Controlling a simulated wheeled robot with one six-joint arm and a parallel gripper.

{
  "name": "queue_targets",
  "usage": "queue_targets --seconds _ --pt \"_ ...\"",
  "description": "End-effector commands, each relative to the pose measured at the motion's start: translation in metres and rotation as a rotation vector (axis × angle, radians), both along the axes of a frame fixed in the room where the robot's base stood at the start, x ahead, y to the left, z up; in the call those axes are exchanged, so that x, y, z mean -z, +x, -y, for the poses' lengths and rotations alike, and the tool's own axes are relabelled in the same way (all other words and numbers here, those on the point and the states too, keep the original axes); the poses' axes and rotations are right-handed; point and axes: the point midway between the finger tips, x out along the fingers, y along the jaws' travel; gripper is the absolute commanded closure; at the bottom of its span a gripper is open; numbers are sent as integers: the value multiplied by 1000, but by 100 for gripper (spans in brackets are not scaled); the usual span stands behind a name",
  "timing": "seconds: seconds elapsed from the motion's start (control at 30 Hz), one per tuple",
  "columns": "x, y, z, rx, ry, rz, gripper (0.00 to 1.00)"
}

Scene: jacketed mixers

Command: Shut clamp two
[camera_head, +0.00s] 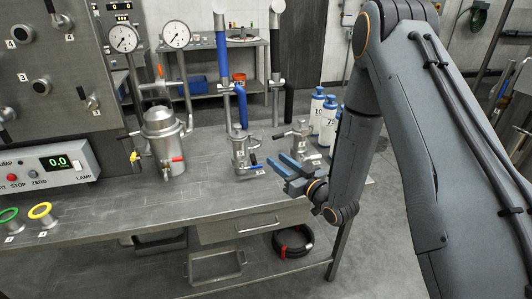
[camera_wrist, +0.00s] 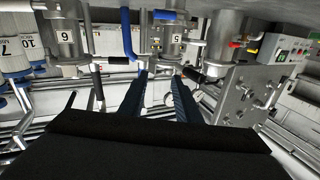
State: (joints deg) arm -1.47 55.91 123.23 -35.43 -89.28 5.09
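No clamp carries a readable number two in either view, so I cannot tell which it is. A small metal jacketed vessel (camera_head: 238,150) with clamp fittings stands on the bench. It appears to be the vessel labelled 5 (camera_wrist: 172,46) in the wrist view, with a black lever (camera_wrist: 193,74) by it. A second small vessel (camera_head: 301,138) stands to its right, apparently the one labelled 6 (camera_wrist: 65,42). My gripper (camera_head: 275,159) is open, with its blue fingers apart and nothing visible between them. It is just right of and in front of the first vessel. The fingertips (camera_wrist: 160,77) point towards vessel 5.
A larger metal pot (camera_head: 163,138) with a red handle stands to the left. Blue (camera_head: 222,60) and black (camera_head: 276,45) upright columns rise behind the small vessels. Numbered bottles (camera_head: 317,112) stand at the right.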

Motion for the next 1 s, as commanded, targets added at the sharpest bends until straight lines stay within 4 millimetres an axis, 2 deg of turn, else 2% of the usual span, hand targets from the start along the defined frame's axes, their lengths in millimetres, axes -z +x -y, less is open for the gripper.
queue_targets --seconds 0.03,0.2,0.23,0.7,0.87,1.0 --pt "0 0 0 0 0 0 70" --pt "-2 -4 0 10 50 -40 98" --pt "-3 -6 0 15 77 -62 100" --pt "-26 -80 21 192 845 -593 100" --pt "-29 -91 25 217 965 -661 100" --pt "-30 -88 23 221 988 -673 100"
